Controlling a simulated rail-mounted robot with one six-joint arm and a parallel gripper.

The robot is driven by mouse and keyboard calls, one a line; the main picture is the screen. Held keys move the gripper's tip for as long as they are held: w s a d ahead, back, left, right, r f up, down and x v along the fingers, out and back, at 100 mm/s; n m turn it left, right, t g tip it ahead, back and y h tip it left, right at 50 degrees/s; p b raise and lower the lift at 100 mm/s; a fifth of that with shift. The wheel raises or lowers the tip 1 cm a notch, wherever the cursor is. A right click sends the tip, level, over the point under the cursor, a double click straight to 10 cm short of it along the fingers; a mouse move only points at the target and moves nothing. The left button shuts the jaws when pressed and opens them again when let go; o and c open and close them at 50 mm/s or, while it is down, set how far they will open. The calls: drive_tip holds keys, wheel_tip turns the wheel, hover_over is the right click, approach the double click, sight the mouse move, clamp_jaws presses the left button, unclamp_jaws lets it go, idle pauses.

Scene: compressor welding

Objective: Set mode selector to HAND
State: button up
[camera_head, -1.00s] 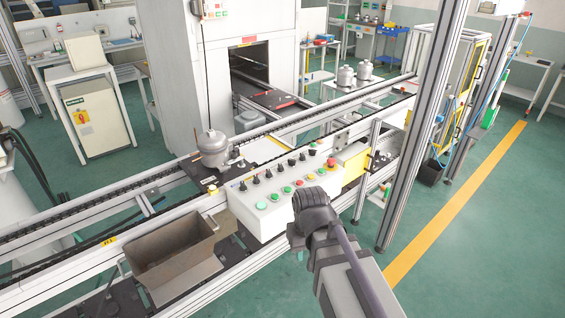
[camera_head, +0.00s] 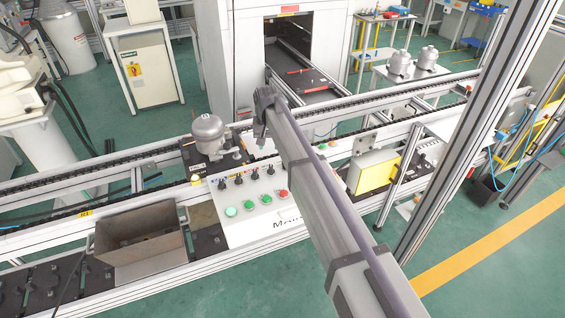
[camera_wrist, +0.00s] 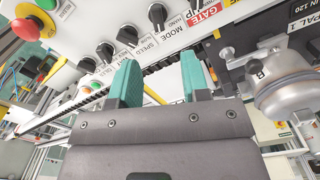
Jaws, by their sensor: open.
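The white control panel (camera_head: 240,222) stands at the conveyor's front edge, with black selector knobs and coloured buttons. In the wrist view the panel (camera_wrist: 85,15) fills the top left, seen tilted. The word MODE is readable there; the black knob (camera_wrist: 157,13) near it, with HAND printed beside it, looks like the mode selector. Its setting is unclear. My gripper (camera_wrist: 158,60) is open and empty, its teal fingers apart and below the knobs in the picture, touching none that I can see. In the head view my gripper (camera_head: 262,115) is above and behind the panel, its fingers indistinct.
A grey compressor (camera_head: 208,134) stands on the conveyor behind the panel; it shows close right of my fingers in the wrist view (camera_wrist: 285,80). A red emergency stop (camera_wrist: 25,28) is at the panel's far left there. A metal bin (camera_head: 140,247) sits left of the panel.

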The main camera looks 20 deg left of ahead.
sight(271, 167)
wheel_tip(271, 167, down, 11)
drive_tip(key=b, duration=1)
drive_tip(key=shift+w+d+b, duration=0.1)
drive_tip(key=shift+d+b, duration=0.05)
drive_tip(key=shift+b, duration=0.15)
drive_tip(key=shift+r, duration=0.1)
drive_tip(key=shift+c, duration=0.4)
clamp_jaws()
